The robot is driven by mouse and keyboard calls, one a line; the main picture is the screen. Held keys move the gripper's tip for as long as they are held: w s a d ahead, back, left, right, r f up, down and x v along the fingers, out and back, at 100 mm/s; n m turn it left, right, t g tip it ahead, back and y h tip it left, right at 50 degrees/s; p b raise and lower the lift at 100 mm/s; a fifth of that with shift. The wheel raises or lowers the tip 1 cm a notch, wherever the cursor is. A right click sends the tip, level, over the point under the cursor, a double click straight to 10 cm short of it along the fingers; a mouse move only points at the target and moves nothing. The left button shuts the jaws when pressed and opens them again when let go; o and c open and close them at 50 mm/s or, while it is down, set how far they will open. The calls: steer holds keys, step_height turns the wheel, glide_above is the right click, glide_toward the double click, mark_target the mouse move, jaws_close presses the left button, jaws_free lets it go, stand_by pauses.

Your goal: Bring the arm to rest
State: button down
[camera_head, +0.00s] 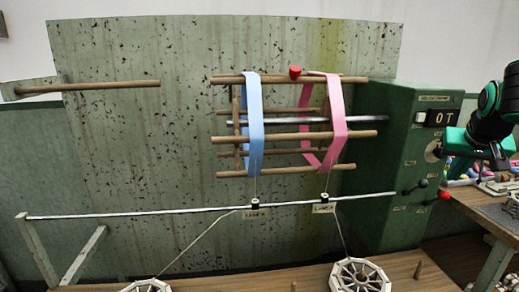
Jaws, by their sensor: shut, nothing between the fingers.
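My arm (492,112), black with green parts, reaches in from the right edge. My gripper (468,148) is at its lower end, beside the green machine cabinet (390,165) and above the right-hand bench. It looks shut and empty; its fingertips are small and partly hard to make out. No thing is held in it.
A wooden reel (290,137) carries a blue band (255,120) and a pink band (336,115). A thin rail (150,213) runs below it. White spoked wheels (360,277) stand at the front. The right-hand bench (470,205) holds several small items. Two knobbed levers (443,196) stick out near the cabinet.

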steer(key=s+a+f+g+y, duration=0.1)
steer(key=s+a+f+g, duration=0.1)
steer(key=s+f, duration=0.3)
steer(key=s+a+f+g+y, duration=0.1)
steer(key=s+a+f, duration=0.4)
steer(key=s, duration=0.8)
steer(key=s+a+f+m+g+y, duration=0.1)
steer(key=s+a+f+g, duration=0.2)
steer(key=s, duration=0.7)
step_height(320, 180, down, 3)
steer(key=shift+a+r+y, duration=0.2)
steer(key=shift+a+y, duration=0.1)
steer(key=shift+a, duration=0.3)
steer(key=shift+w+f, duration=0.25)
steer(key=shift+w, duration=0.35)
